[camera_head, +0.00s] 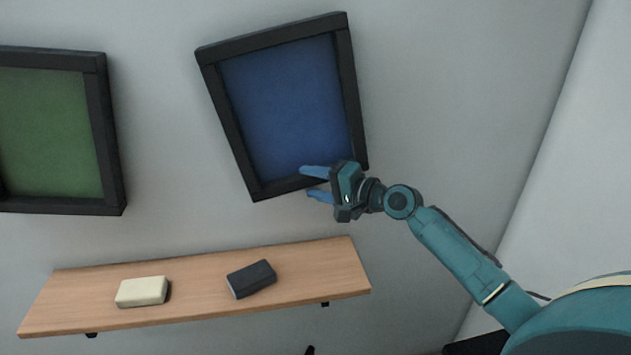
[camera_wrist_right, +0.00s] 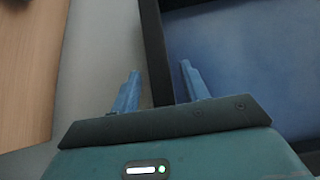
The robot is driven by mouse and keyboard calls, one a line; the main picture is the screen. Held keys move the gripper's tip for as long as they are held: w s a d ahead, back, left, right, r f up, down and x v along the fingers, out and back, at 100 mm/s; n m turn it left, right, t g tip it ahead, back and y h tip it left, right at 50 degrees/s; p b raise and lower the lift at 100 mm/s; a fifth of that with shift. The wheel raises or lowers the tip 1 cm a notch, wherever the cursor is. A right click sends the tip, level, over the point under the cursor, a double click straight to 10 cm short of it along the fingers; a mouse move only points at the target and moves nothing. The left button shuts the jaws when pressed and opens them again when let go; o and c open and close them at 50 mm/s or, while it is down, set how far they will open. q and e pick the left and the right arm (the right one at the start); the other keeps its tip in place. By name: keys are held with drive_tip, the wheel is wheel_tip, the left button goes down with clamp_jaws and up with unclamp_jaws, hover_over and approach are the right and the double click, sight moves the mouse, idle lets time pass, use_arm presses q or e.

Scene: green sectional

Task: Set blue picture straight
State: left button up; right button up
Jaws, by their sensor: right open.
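The blue picture (camera_head: 285,105) in its dark frame hangs tilted on the wall, its top edge rising to the right. My right gripper (camera_head: 315,183) is open at the lower right part of the frame. In the head view one finger overlaps the blue area and the other lies below the bottom bar. In the right wrist view the open fingers (camera_wrist_right: 158,85) point along the picture, with the dark frame bar (camera_wrist_right: 158,50) running between them and the blue panel (camera_wrist_right: 240,60) on the right. I cannot tell whether either finger touches the frame. My left gripper is not in view.
A green picture (camera_head: 50,135) in a dark frame hangs to the left. Below, a wooden shelf (camera_head: 205,302) holds a cream block (camera_head: 141,292) and a dark block (camera_head: 251,279). The shelf also shows in the wrist view (camera_wrist_right: 30,70). Bare wall lies between picture and shelf.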

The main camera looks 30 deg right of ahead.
clamp_jaws()
idle(0.5)
drive_tip(key=shift+a, duration=0.1)
